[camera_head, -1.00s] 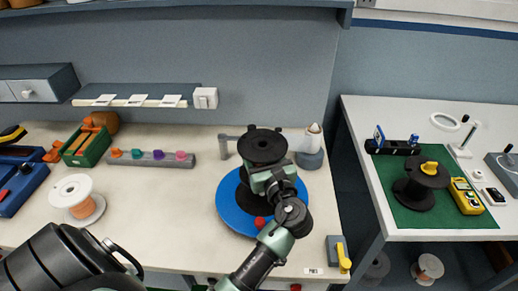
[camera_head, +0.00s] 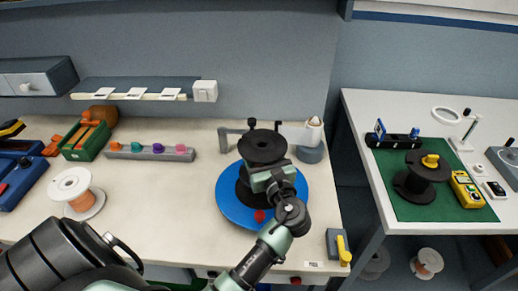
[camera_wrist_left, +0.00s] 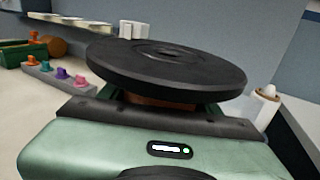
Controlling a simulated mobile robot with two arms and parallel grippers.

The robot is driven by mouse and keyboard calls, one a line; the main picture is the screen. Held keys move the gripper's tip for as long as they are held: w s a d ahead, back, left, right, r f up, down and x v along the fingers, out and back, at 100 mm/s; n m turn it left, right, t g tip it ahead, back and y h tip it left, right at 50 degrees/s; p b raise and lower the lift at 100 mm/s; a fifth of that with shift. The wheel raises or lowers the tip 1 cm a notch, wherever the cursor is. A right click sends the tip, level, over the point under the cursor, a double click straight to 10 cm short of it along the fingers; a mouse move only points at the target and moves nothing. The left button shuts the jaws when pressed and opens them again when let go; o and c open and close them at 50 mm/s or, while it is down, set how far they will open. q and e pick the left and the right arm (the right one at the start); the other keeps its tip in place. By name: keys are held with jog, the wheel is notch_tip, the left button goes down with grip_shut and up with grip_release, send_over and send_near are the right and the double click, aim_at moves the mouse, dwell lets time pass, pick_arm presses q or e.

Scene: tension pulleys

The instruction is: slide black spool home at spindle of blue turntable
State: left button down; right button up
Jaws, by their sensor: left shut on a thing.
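The black spool (camera_head: 262,146) is held upright at the middle of the blue turntable (camera_head: 228,205). Its upper flange also fills the upper part of the left wrist view (camera_wrist_left: 165,65), with an orange-brown winding just showing beneath. My left gripper (camera_head: 270,176) is shut on the spool below the upper flange, on the near side. The lower flange is partly behind the gripper, low over or on the turntable; I cannot tell whether it touches. The spindle is hidden by the spool. My right gripper is not in view.
A grey post with an arm (camera_head: 223,140) and a grey stand with a white cone (camera_head: 311,146) stand behind the turntable. A copper-wound spool (camera_head: 72,185) stands left. A rack of coloured knobs (camera_head: 130,152) lies behind.

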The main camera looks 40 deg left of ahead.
pick_arm(q)
jog(key=shift+r, duration=0.15)
jog(key=shift+p, duration=0.4)
jog(key=shift+f, duration=0.25)
dwell(0.4)
jog(key=shift+f+b, duration=0.6)
jog(key=shift+f, duration=0.7)
jog(key=shift+p, duration=0.4)
jog(key=shift+f, duration=0.2)
jog(key=shift+f+b, duration=0.7)
jog(key=shift+f, duration=0.6)
jog(key=shift+f, duration=0.1)
jog(key=shift+f, duration=0.35)
